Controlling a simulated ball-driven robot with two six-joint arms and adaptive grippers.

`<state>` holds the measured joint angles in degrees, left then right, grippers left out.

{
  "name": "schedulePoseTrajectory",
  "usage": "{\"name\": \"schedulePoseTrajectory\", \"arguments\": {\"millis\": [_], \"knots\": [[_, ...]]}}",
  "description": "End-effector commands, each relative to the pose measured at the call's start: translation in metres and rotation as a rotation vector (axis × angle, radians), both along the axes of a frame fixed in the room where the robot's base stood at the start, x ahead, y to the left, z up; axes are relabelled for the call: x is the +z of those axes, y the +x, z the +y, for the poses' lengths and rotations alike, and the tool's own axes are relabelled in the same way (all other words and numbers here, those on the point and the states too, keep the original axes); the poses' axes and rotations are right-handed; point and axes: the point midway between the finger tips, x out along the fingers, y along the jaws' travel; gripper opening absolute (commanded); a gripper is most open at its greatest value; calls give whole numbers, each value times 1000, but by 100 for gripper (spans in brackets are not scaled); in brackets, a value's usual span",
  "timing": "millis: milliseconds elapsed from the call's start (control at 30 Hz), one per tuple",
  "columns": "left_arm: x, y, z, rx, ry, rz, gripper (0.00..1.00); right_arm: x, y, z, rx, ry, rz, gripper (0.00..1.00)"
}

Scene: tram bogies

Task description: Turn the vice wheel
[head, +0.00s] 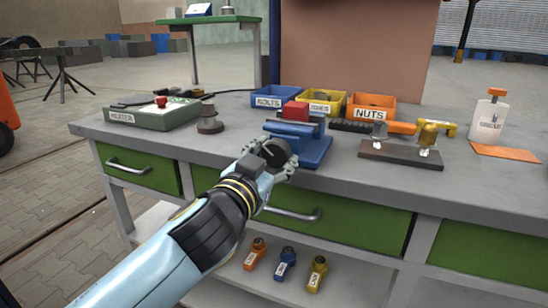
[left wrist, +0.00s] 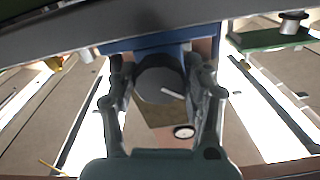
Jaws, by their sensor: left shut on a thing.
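The blue vice (head: 314,146) stands at the front edge of the grey workbench, with a red block (head: 296,111) at its top. Its dark round wheel (head: 276,149) faces the front and is partly covered by my gripper. My left gripper (head: 272,159) reaches up from the lower left and is shut on the wheel. In the left wrist view the wheel (left wrist: 158,80) sits between the two fingers of the gripper (left wrist: 163,88), one on each side, with the blue vice body behind it. My right gripper is in neither view.
Blue, yellow and orange (head: 371,107) bins stand behind the vice. A tool stand (head: 400,155) and a white bottle (head: 488,120) are to the right. A green heater box (head: 150,117) and a dark knob-like piece (head: 209,122) are to the left. Drawer handles (head: 292,213) project below the bench top.

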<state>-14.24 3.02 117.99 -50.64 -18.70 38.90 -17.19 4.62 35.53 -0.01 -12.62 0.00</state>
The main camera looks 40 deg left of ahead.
Motion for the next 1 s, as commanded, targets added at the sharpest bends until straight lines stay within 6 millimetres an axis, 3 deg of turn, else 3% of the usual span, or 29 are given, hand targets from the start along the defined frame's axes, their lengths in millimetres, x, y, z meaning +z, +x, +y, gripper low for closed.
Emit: {"name": "schedulePoseTrajectory", "arguments": {"millis": [500, 1000], "knots": [[1, -1, 2, 0, 462, 112, 17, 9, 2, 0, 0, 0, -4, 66], [1, -1, 2, -2, 702, 170, 17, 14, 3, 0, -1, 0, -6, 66]]}}
